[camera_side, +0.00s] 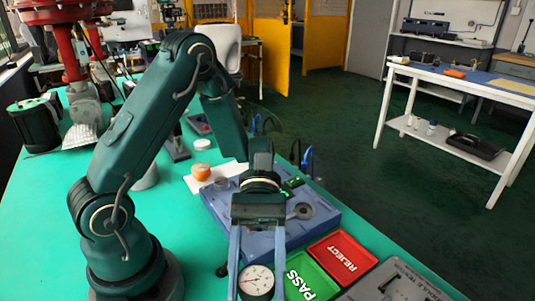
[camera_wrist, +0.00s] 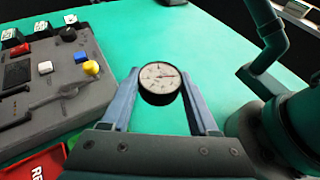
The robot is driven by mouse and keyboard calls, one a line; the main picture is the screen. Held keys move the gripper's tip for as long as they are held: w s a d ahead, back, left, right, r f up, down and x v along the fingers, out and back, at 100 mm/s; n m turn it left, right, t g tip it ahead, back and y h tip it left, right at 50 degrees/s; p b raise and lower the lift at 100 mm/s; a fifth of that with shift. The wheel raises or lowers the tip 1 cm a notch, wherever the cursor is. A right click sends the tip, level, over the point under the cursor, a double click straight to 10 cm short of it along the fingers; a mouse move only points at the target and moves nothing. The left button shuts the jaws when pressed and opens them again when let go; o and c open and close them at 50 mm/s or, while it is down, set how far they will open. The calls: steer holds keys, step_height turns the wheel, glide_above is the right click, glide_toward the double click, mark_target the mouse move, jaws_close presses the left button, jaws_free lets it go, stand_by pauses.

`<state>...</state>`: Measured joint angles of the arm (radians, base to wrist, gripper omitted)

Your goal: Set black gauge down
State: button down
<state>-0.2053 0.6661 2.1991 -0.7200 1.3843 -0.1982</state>
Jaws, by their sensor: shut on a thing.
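The black gauge (camera_side: 256,281) has a round white dial with a black rim. My gripper (camera_side: 257,272) is shut on it, one blue finger on each side. In the wrist view the black gauge (camera_wrist: 160,80) sits between the fingertips of my gripper (camera_wrist: 160,84), its dial facing the camera. Green table surface shows beyond it. The side view cuts off close to the gauge's lower edge, so I cannot tell whether it touches the table.
A green PASS tray (camera_side: 308,284) and a red REJECT tray (camera_side: 341,257) lie right of my gripper. A blue fixture plate (camera_side: 318,222) is behind it. A grey control box (camera_wrist: 55,80) with coloured buttons stands at left in the wrist view. Bare green table (camera_wrist: 215,45) lies beyond the gauge.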

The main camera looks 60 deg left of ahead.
steer(key=x, duration=0.5)
steer(key=f+x, duration=0.1)
steer(key=x, duration=0.1)
steer(key=shift+w+d+f, duration=0.15)
steer(key=shift+d, duration=0.1)
steer(key=shift+d+f, duration=0.1)
steer(key=shift+f, duration=1.95)
steer(key=shift+f, duration=0.1)
steer(key=shift+c, duration=2.2)
jaws_free()
